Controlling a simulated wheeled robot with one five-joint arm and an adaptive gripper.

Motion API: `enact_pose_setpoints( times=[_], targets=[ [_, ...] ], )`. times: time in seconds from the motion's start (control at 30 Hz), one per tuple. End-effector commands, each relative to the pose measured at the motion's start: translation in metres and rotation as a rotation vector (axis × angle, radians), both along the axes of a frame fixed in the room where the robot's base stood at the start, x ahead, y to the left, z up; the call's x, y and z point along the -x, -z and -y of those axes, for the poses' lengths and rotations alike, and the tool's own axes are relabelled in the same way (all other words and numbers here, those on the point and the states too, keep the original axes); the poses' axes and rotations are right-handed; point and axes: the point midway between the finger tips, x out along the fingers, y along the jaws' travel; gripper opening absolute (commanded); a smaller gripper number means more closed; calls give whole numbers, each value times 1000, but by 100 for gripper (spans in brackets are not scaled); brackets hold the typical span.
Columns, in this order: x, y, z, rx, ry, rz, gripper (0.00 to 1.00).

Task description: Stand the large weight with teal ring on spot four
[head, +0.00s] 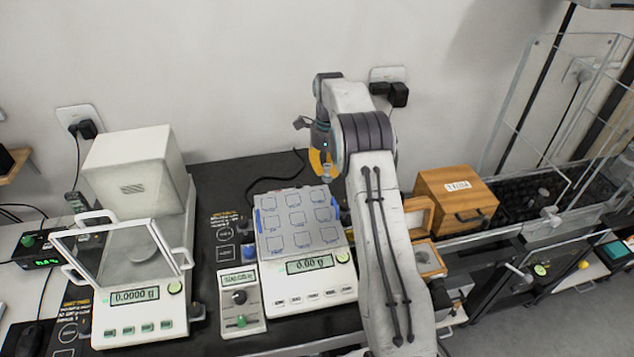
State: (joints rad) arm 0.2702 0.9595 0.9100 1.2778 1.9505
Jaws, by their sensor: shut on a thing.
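My gripper (325,165) hangs from my arm above the back right of the middle balance, near the wall. It appears shut on a small grey metal weight (327,174), which hangs apart from the panel below. The weight is too small to make out a teal ring. A pale grey panel (272,241) with several outlined square spots lies on the middle balance (318,291). The spots look empty. Their numbers cannot be read, so I cannot tell which is spot four. My forearm covers the area right of the panel.
An analytical balance (140,325) with a tilted glass frame (118,253) stands at the left, with a white box (132,172) behind it. A small control box (240,298) sits beside the middle balance. Wooden boxes (455,191) stand at the right. Black tabletop (225,180) is clear behind the balance.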

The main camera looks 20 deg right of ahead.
Motion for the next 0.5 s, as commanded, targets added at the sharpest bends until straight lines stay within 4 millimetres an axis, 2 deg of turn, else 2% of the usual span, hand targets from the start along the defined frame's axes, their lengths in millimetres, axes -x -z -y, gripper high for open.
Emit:
enact_pose_setpoints(
  times=[0.03,0.2,0.4,0.5],
  targets=[
    [-3,3,-8,0,-2,-1,0],
    [-9,12,-21,0,-1,0,0],
    [-11,18,-26,0,0,0,0],
    [-10,28,-26,0,0,-4,0]
  ],
)
